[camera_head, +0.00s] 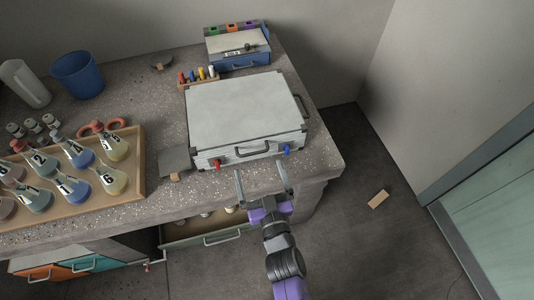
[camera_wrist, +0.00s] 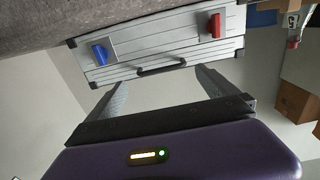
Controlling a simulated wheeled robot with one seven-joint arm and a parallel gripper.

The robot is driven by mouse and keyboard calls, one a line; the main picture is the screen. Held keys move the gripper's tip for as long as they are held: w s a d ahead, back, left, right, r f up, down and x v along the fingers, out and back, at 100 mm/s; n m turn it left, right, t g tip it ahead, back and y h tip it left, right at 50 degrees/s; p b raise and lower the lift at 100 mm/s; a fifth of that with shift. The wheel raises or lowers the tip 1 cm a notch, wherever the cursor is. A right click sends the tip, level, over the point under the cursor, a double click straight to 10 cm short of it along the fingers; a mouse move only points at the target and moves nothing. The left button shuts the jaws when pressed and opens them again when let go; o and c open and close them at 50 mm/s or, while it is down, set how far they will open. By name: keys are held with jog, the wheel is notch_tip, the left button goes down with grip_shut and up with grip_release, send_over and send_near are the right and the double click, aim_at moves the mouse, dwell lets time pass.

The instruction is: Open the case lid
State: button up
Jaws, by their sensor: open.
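A closed silver-grey case (camera_head: 245,115) lies flat near the bench's front right edge in the head view. Its front has a dark handle (camera_head: 252,150), a red latch (camera_head: 216,163) on the left and a blue latch (camera_head: 287,149) on the right. My gripper (camera_head: 261,178) is open and empty just in front of the case. In the wrist view the case front (camera_wrist: 150,50) appears upside down, with the blue latch (camera_wrist: 100,54) at left and the red latch (camera_wrist: 214,26) at right. My fingers (camera_wrist: 162,88) there are spread apart, with nothing between them.
A tray (camera_head: 140,180) of several numbered flasks stands left of the case on the concrete bench (camera_head: 155,110). A blue-fronted box (camera_head: 238,62) and a small rack (camera_head: 197,84) stand behind it. Below is an open drawer (camera_head: 205,238). Floor to the right is mostly clear.

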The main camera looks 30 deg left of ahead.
aim_at(254, 153)
jog(key=b+x, duration=0.2)
jog(key=x, duration=0.5)
jog(key=shift+b, duration=0.35)
